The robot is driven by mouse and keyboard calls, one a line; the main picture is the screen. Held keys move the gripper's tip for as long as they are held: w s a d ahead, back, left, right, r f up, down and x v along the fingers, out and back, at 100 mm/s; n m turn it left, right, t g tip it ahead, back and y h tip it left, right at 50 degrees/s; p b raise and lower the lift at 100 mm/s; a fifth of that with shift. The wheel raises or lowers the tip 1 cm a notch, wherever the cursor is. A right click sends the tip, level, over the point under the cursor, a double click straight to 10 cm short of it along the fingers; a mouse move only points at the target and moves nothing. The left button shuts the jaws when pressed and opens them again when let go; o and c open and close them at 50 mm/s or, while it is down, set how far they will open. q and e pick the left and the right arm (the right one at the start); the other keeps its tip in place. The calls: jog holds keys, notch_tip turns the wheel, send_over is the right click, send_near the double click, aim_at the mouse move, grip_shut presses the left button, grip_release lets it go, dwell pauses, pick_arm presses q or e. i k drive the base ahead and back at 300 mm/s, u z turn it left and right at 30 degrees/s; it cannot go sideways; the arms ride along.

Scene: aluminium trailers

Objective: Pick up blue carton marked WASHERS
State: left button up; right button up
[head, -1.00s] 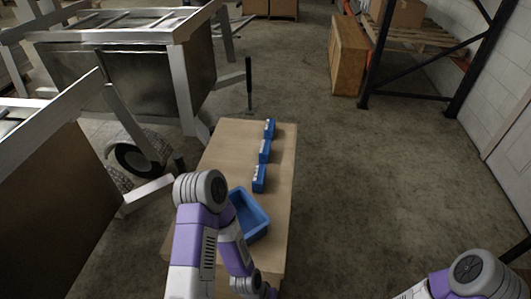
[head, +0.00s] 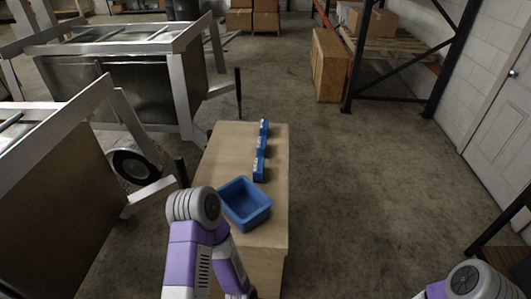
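Three small blue cartons stand in a row along the right side of a wooden table (head: 224,160) in the head view. The near carton (head: 259,169), the middle carton (head: 261,147) and the far carton (head: 264,127) have white markings too small to read, so I cannot tell which says WASHERS. An open blue bin (head: 244,204) sits at the table's near end. My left arm comes up at the bottom, beside the bin, and my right arm shows at the bottom right corner. Neither gripper's fingers are in view.
Aluminium trailers (head: 120,62) with wheels stand at the left, close to the table. A pallet rack (head: 400,60) and a wooden crate (head: 328,64) stand at the back right.

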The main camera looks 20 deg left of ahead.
aim_at(261, 143)
jog(key=z, duration=0.65)
jog(key=i, duration=2.85)
jog(key=u, duration=3.35)
